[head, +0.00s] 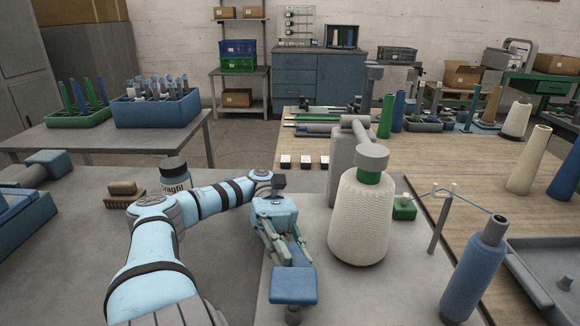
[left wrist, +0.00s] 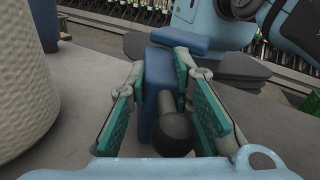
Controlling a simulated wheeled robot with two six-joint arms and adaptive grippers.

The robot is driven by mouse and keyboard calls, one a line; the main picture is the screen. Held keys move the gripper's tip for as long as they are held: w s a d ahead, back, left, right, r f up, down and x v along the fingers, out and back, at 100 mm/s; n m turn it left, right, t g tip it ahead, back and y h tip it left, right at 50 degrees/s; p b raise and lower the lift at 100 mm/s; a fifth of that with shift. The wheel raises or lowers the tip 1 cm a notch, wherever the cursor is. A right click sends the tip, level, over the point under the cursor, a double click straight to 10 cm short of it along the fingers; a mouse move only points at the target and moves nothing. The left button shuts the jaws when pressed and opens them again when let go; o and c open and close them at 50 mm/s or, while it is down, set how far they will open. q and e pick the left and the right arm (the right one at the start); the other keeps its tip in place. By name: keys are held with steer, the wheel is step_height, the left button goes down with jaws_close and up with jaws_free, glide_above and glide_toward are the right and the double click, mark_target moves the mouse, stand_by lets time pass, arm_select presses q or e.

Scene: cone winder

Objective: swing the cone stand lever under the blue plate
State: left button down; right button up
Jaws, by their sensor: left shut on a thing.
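The blue plate (head: 293,285) is a small flat slab at the front middle of the head view, just in front of my left gripper. A blue slab (left wrist: 180,39) also shows beyond the fingertips in the left wrist view. My left gripper (head: 290,258) points down toward the plate. In the left wrist view its two green-padded fingers (left wrist: 164,80) are shut around the lever, whose dark round knob (left wrist: 173,135) and short grey rod lie between them. A blue upright piece stands beside the rod. The lever is hidden in the head view. My right gripper is not in view.
A large cream yarn cone (head: 360,220) stands close to the right of my left gripper.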

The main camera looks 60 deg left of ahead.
arm_select(q)
steer(key=shift+f, duration=0.25)
steer(key=c, duration=1.8)
jaws_free()
steer(key=shift+c, duration=0.2)
steer(key=shift+o, duration=0.8)
steer(key=shift+w, duration=0.3)
steer(key=shift+s, duration=0.1)
steer(key=shift+r, duration=0.1)
